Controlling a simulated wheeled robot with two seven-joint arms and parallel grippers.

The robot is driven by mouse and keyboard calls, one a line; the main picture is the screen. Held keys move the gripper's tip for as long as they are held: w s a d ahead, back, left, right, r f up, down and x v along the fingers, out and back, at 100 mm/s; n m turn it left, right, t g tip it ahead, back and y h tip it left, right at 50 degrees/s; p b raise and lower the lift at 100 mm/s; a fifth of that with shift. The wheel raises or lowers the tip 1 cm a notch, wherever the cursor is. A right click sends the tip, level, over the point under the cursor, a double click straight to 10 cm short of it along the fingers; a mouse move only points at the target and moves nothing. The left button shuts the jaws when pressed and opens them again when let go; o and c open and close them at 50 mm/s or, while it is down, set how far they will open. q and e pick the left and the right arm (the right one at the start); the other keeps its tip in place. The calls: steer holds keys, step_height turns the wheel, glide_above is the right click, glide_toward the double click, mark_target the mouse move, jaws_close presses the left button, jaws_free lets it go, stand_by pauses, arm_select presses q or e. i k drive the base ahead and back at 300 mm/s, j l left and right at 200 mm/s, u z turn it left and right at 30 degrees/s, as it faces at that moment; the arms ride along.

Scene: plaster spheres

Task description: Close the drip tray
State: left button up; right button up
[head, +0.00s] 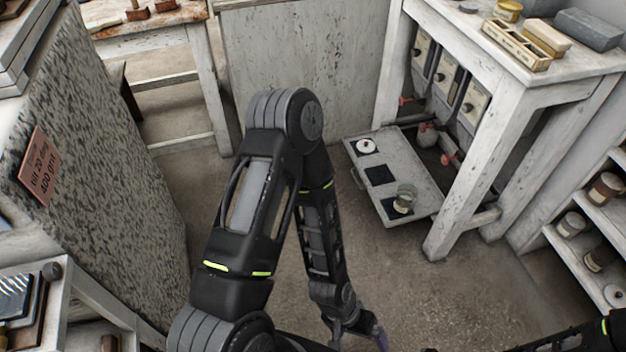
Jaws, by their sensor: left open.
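The drip tray (413,178) is a pale grey, worn panel in the head view, sticking out low from under the bench on the right. A white disc (366,146), a dark square pad (380,175) and a glass jar (404,198) on another dark pad sit on it. A small handle shows at its left front edge. My left arm reaches up and bends down in front of it. My left gripper (362,341) is open at the bottom edge, low and nearer than the tray, well apart from it and partly cut off. My right forearm shows at bottom right; its gripper is out of frame.
The bench (545,87) has thick legs, one beside the tray's right end. Several valve units with red taps sit under it. Shelves with jars (570,224) stand at right, a speckled block (95,150) at left. The floor before the tray is clear.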

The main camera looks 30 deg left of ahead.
mark_target(393, 162)
steer(key=u, duration=0.7)
steer(key=i+l, duration=0.25)
steer(key=i, duration=0.25)
steer(key=i+l, duration=0.2)
steer(key=i, duration=0.3)
steer(key=i+l+z, duration=0.1)
steer(key=i+l, duration=0.15)
steer(key=i, duration=0.25)
